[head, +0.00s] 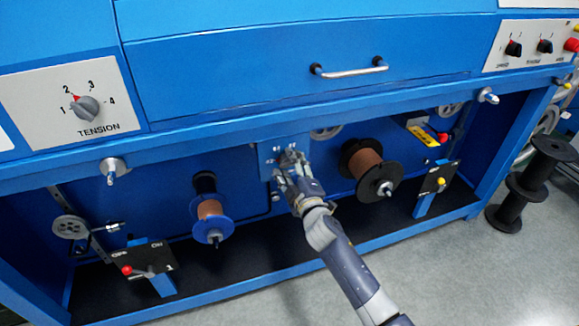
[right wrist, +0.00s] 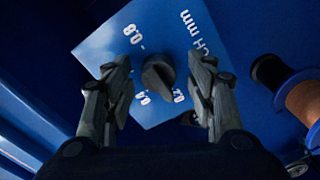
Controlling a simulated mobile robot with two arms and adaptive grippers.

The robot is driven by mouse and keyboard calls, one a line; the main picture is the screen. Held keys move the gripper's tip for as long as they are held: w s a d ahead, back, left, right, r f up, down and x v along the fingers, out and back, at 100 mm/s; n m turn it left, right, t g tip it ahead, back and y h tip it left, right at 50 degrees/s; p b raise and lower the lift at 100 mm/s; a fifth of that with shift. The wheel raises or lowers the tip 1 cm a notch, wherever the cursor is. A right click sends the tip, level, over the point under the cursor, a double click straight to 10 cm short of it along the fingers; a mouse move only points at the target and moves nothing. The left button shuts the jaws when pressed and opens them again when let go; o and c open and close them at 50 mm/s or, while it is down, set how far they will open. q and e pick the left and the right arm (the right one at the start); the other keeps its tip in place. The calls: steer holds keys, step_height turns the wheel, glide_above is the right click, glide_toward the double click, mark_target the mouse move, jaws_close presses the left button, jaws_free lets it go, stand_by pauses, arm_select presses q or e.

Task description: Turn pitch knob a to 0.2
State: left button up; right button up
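The pitch knob is a dark round knob (right wrist: 158,75) on a small blue panel (right wrist: 170,30) in the right wrist view. My right gripper (right wrist: 161,72) is open, with one finger on each side of the knob; contact cannot be told. In the head view, my right gripper (head: 284,163) is in front of the same panel (head: 267,160) and hides the knob. My left gripper is not in view.
Wire spools flank the panel: a blue-flanged one (head: 210,212) on the left and a black one (head: 366,165) on the right. A tension knob (head: 86,107) and a drawer handle (head: 348,71) sit above. Black spools (head: 540,180) stand on the floor at the right.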

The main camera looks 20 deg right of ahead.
steer(key=s, duration=1.2)
steer(key=shift+d, duration=0.25)
